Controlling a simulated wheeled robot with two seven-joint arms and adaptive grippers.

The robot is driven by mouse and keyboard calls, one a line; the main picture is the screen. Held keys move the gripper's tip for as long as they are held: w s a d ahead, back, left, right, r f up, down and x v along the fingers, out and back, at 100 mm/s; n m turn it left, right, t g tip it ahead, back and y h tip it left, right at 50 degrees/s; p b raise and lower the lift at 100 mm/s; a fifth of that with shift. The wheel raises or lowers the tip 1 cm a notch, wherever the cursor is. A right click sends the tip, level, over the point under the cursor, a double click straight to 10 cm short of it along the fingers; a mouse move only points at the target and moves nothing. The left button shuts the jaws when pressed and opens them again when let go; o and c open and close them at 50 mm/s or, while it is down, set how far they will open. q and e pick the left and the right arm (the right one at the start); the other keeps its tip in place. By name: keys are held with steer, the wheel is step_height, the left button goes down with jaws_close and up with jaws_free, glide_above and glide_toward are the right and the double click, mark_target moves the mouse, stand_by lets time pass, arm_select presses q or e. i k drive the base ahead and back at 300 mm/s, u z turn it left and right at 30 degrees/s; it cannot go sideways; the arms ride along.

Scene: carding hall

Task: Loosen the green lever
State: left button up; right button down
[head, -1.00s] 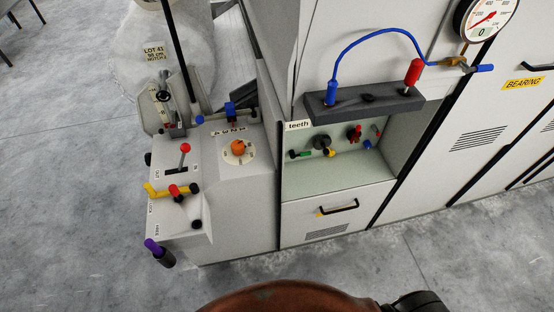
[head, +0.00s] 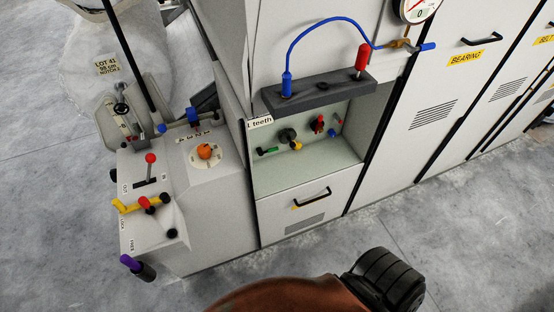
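The green lever (head: 267,150) is a small green handle in the open recess of the white cabinet, at the recess's left side under the "teeth" label (head: 260,122). Beside it on the recess's back wall are a dark round knob (head: 287,135), a yellow-ended lever (head: 295,146), a red handle (head: 318,124) and a blue knob (head: 332,134).
A dark grey block (head: 320,92) with a blue hose (head: 318,28) juts out above the recess. A drawer with a black handle (head: 313,198) is below. A control console (head: 190,240) with several coloured levers stands to the left. The floor in front is clear.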

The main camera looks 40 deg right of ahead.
mark_target(259, 150)
steer(key=k, duration=0.65)
steer(key=z, duration=0.7)
steer(key=i, duration=0.5)
